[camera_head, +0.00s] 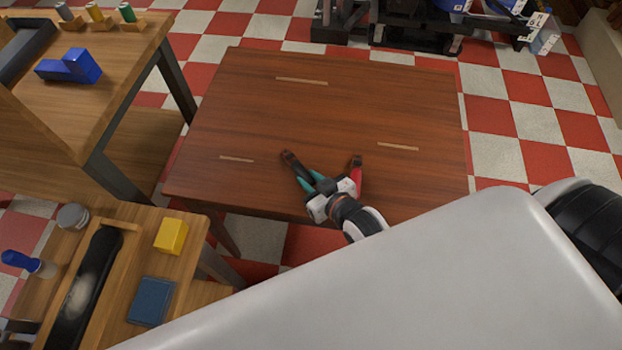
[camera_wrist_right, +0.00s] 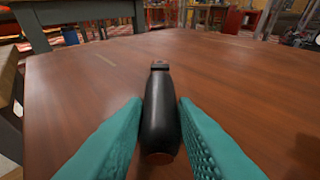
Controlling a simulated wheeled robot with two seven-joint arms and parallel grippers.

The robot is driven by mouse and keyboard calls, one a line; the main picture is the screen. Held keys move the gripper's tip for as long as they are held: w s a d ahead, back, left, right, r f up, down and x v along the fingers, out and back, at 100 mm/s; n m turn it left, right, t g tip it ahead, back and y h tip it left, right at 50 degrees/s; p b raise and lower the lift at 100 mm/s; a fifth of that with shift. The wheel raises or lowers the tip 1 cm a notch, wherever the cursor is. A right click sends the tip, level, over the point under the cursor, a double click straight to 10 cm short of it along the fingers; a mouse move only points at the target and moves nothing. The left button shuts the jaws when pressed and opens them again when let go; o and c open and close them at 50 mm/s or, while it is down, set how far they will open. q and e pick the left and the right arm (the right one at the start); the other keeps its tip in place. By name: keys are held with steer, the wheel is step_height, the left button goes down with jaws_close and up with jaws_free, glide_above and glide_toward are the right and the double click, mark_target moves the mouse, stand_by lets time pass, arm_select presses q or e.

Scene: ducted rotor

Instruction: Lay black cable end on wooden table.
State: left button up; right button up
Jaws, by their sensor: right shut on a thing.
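The black cable end (camera_head: 292,164) is a dark, tapered piece with a brownish tip, at the near part of the wooden table (camera_head: 330,107). My right gripper (camera_head: 312,180) has teal fingers closed on its sides. In the right wrist view the black cable end (camera_wrist_right: 160,108) sits between the two fingers (camera_wrist_right: 160,130), pointing away over the tabletop. It is low and close to the surface; I cannot tell whether it touches. Its cable is hidden. My left gripper is not in view.
A red cable end (camera_head: 357,176) with a dark tip shows just right of my right gripper. Pale strips (camera_head: 398,146) mark the tabletop, which is otherwise clear. A workbench with a blue block (camera_head: 70,67) stands left. A lower bench holds a yellow block (camera_head: 171,236).

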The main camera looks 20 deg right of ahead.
steer(key=shift+f, duration=0.15)
steer(key=o, duration=1)
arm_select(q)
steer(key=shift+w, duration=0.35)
arm_select(e)
steer(key=shift+r, duration=0.25)
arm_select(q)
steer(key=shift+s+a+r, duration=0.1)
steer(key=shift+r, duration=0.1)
arm_select(e)
steer(key=v, duration=1.2)
steer(key=shift+f, duration=0.15)
